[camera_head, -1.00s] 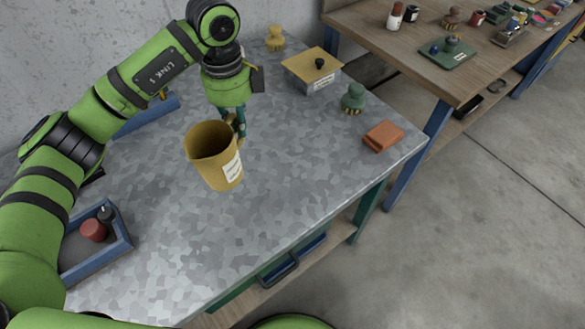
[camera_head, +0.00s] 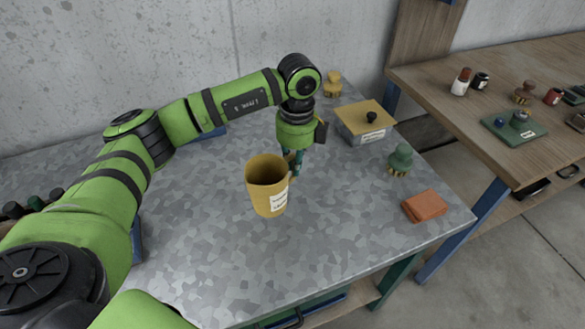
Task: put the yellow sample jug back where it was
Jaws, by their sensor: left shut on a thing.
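The yellow sample jug (camera_head: 265,190) is near the middle of the view, over the grey mottled metal table (camera_head: 340,215). It is roughly upright, with a white label on its front right and its mouth open to the top. My left gripper (camera_head: 294,163) comes down from above and is shut on the jug's handle side, at the jug's right. The fingers are partly hidden behind the jug. I cannot tell for sure whether the jug's base touches the table. My right gripper is not in view.
A box with a yellow lid and black knob (camera_head: 365,122), a green knobbed object (camera_head: 399,160), an orange-brown block (camera_head: 424,205) and a small yellow object (camera_head: 332,84) stand to the right and back. A wooden bench (camera_head: 475,90) stands further right. The table's middle right is clear.

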